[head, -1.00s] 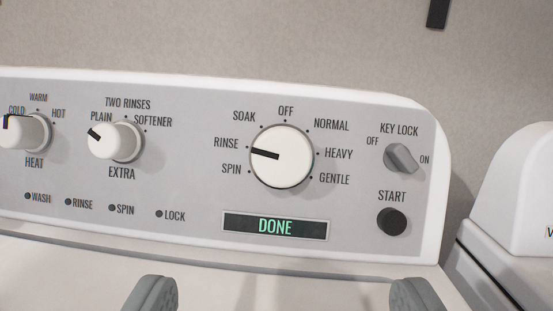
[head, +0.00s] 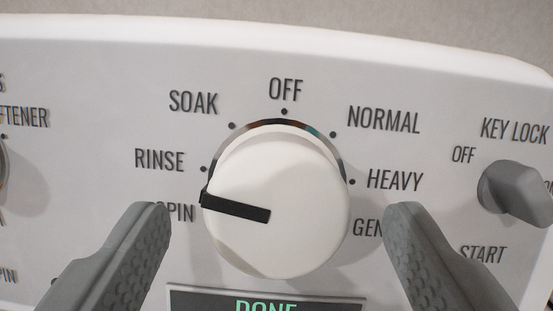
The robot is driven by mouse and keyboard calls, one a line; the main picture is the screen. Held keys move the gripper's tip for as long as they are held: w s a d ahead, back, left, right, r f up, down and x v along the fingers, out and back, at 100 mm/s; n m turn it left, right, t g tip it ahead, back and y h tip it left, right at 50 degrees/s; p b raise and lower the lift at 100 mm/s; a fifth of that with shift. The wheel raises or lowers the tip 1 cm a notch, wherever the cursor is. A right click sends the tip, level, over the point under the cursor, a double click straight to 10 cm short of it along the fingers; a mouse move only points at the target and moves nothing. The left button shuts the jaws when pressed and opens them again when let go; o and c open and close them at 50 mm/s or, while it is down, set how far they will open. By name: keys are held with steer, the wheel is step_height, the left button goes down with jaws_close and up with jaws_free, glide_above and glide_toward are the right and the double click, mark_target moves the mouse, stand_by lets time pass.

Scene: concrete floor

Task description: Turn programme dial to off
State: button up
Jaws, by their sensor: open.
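The programme dial (head: 285,225) is a round white knob with a black pointer bar, in the middle of the head view. The bar points left, between the RINSE and SPIN labels as seen from here. The OFF label (head: 285,89) is above the dial with a dot under it. My gripper (head: 277,215) is open, with one grey finger to the left of the dial and one to the right. A gap shows between each finger and the dial. The fingers partly cover the SPIN and GENTLE labels.
The grey key lock knob (head: 518,192) sticks out on the right, beyond my right finger. The display (head: 266,303) below the dial reads DONE and is cut off by the frame. Part of another knob shows at the left edge.

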steer(key=shift+w, duration=1.1)
steer(key=shift+c, duration=0.2)
steer(key=c, duration=0.9)
steer(key=shift+c, duration=0.2)
